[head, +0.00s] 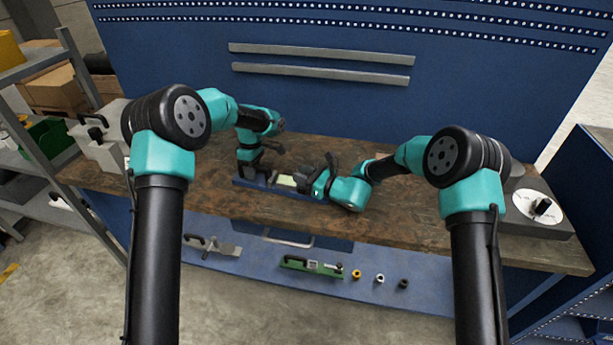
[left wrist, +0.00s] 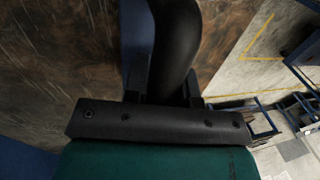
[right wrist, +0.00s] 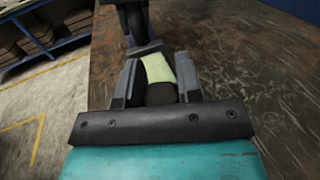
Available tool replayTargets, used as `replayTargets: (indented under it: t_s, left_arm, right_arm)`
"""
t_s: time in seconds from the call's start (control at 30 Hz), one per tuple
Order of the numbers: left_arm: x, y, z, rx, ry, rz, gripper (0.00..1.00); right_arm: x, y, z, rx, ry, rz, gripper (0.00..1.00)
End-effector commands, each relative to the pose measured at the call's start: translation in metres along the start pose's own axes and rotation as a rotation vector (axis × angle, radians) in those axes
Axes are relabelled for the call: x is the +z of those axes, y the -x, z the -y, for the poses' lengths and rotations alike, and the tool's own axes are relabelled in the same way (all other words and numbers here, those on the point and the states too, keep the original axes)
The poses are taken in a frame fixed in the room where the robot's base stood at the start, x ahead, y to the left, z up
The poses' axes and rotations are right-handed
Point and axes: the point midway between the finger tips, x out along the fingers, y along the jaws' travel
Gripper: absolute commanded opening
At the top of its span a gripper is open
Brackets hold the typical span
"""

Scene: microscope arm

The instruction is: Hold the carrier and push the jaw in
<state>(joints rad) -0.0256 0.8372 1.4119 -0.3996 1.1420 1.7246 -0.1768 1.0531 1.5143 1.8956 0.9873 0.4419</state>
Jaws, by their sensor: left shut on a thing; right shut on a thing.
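The carrier (head: 262,187) is a long blue piece on the brown bench with a black handle at its left end. My left gripper (head: 250,168) is shut on that handle; in the left wrist view (left wrist: 165,90) the thick black curved handle (left wrist: 176,45) lies between the fingers. The pale green jaw (head: 286,179) is at the carrier's middle. My right gripper (head: 307,184) is at the carrier's right end, shut on a dark rounded part. In the right wrist view (right wrist: 157,85) that dark part (right wrist: 160,94) sits between the fingers, with the pale jaw (right wrist: 157,67) just beyond it.
A box with a white dial (head: 538,205) stands at the bench's right end. Grey cases (head: 105,150) stand at the left end. A green piece with a black handle (head: 312,268) and several small parts are on the blue lower surface.

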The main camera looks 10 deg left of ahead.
Motion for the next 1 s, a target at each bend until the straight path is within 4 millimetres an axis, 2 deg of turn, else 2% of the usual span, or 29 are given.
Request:
replayTargets:
  t_s: [0.1,0.37,0.4,0.6,0.63,1.0]
  left_arm:
    - [0.0010,0.0008,0.0000,0.000,-0.002,0.000,0.00]
    - [0.0014,0.0007,0.0000,0.000,-0.002,0.000,0.00]
    - [0.0015,0.0007,0.0000,0.000,-0.002,0.000,0.00]
    - [0.0011,0.0008,-0.0001,0.001,-0.002,0.000,0.00]
    - [0.0011,0.0008,-0.0001,0.001,-0.002,0.000,0.00]
    - [0.0006,0.0009,0.0000,0.001,-0.001,0.000,0.00]
  right_arm:
    - [0.0003,-0.0148,-0.0047,0.002,0.000,0.001,0.00]
    - [0.0004,-0.0156,-0.0048,0.001,0.000,0.000,0.00]
    - [0.0004,-0.0156,-0.0048,0.001,0.000,0.001,0.36]
    - [0.0003,-0.0152,-0.0046,0.001,0.000,0.000,0.56]
    - [0.0003,-0.0152,-0.0046,0.001,0.000,0.000,0.58]
    - [0.0004,-0.0098,-0.0038,-0.001,0.000,0.000,0.59]
